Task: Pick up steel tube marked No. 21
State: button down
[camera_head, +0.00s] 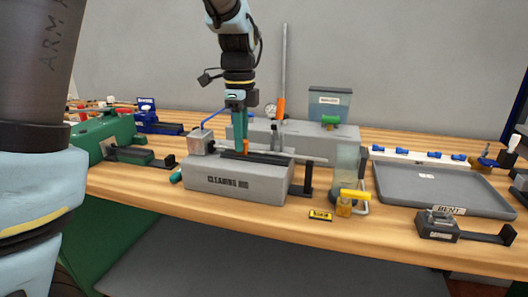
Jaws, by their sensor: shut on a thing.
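My gripper (241,150) points straight down at the grey block marked CLEANING (237,185), with its teal fingers at the dark slot on top. It is shut on a thin steel tube (305,159), which lies about level and sticks out to the right past the block. The fingers and the block hide much of the tube. I cannot read any number on it, so I cannot tell whether it is No. 21. A small orange part shows beside the fingertips.
An upright grey rod (284,65) with an orange part stands behind my gripper. A glass cylinder (347,163) and a yellow-topped piece (352,200) stand to the right. A grey tray (430,187) and a fixture marked BENT (438,226) are further right. A green machine (105,137) is left.

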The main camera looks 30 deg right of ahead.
jog(key=shift+r, duration=0.2)
jog(key=shift+r+p, duration=2.95)
jog(key=shift+r, duration=0.4)
